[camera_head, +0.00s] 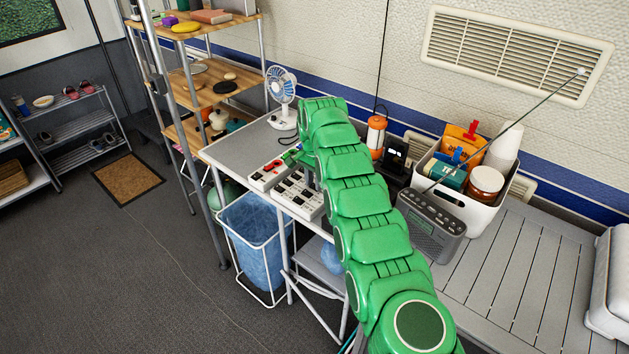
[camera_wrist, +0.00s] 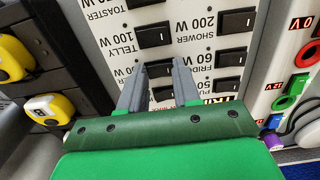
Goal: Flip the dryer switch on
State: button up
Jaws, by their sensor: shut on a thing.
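The white switch panel (camera_head: 300,195) lies on the grey table, partly behind my green arm. In the wrist view the panel (camera_wrist: 195,20) shows rows of black rocker switches with printed labels such as TOASTER, TELLY, FRIDGE and SHOWER. I cannot read a dryer label; part of the panel is hidden by my gripper. My gripper (camera_wrist: 163,66) is over the panel, its two grey fingers either side of a black rocker switch (camera_wrist: 160,69) in the left column, shut on it. The switch's on or off position is unclear. In the head view my arm hides most of the gripper.
A white box with coloured sockets (camera_wrist: 293,70) sits beside the panel. Yellow-and-black items (camera_wrist: 46,108) lie on its other side. A fan (camera_head: 282,92), orange lantern (camera_head: 376,133), radio (camera_head: 430,225) and white bin (camera_head: 464,212) stand around. A blue-lined basket (camera_head: 252,245) is below.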

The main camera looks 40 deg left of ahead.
aim_at(313, 187)
jog(key=shift+s+a, duration=0.1)
jog(key=shift+s, duration=0.05)
jog(key=o, duration=0.8)
jog(key=shift+c, duration=0.2)
jog(key=shift+r, duration=0.15)
jog(key=shift+r, duration=1.5)
jog(key=shift+s+d+r, duration=0.15)
jog(key=shift+d+r, duration=0.05)
jog(key=shift+r, duration=0.05)
jog(key=s+d+r, duration=0.8)
jog(key=d+r, duration=0.1)
jog(key=d, duration=0.1)
jog(key=shift+s+d, duration=0.15)
jog(key=shift+s, duration=0.25)
